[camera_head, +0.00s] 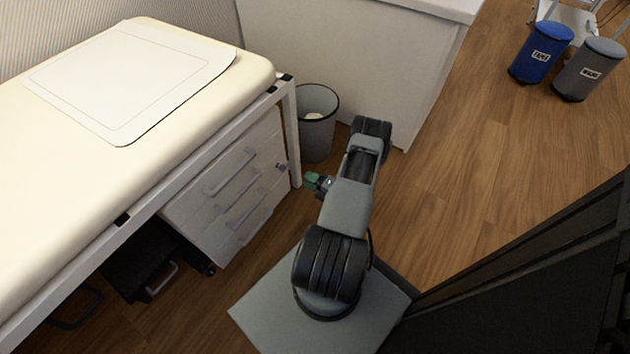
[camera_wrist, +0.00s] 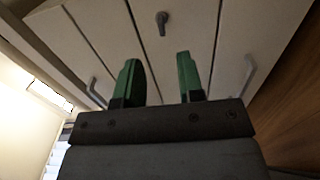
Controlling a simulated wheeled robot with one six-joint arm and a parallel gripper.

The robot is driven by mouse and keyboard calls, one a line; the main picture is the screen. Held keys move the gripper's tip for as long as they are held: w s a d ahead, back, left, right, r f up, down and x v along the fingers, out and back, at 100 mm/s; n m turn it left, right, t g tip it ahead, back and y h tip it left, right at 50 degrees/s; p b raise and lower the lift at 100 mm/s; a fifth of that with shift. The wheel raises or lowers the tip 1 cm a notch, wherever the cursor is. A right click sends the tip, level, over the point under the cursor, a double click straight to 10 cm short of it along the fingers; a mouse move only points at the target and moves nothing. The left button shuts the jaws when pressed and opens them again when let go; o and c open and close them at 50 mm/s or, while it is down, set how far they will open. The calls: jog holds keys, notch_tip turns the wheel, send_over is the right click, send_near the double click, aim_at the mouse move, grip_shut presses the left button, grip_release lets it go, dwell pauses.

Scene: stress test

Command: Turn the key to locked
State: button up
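The key (camera_wrist: 162,22) is a small dark grey piece in a lock on the white drawer cabinet's front, at the top middle of the wrist view. Its handle part points down in that picture. In the head view the key (camera_head: 281,166) is a tiny grey shape near the cabinet's upper right corner. My gripper (camera_wrist: 158,78) has two green fingers, spread apart with nothing between them. The key lies beyond the fingertips and apart from them. In the head view my gripper (camera_head: 313,181) is a little right of the cabinet front. I cannot read any lock marking.
A grey waste bin (camera_head: 317,142) stands close behind my arm. Wooden floor (camera_head: 470,150) is clear to the right.

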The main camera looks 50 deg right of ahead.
jog(key=shift+s+d, duration=0.15)
jog(key=shift+s, duration=0.8)
jog(key=w+a+r+n+g+y+p, duration=0.25)
jog(key=a+r+n+g+p, duration=0.3)
jog(key=r+n, duration=0.55)
jog(key=w+a+r+n+g+y+p, duration=0.1)
jog(key=a+r+n+g+y+p, duration=0.4)
jog(key=r, duration=1)
jog(key=w+a+r+n+g+y+p, duration=0.15)
jog(key=a+r+n+g+p, duration=0.4)
jog(key=r+n, duration=0.65)
jog(key=s+a+r+n+h+p, duration=0.3)
jog(key=r+n+p, duration=0.3)
jog(key=r, duration=0.5)
jog(key=s+a+r+n+t+h+p, duration=0.1)
jog(key=s+a+r+n+h+p, duration=0.2)
jog(key=r+n, duration=0.7)
jog(key=s+a+r+n+h+p, duration=0.3)
jog(key=a+r+n+h+p, duration=0.2)
jog(key=r+n+p, duration=0.3)
notch_tip(320, 180, up, 4)
jog(key=shift+s+r+t+h+p, duration=0.1)
jog(key=shift+s+t+h+p, duration=0.25)
jog(key=shift+h+p, duration=0.15)
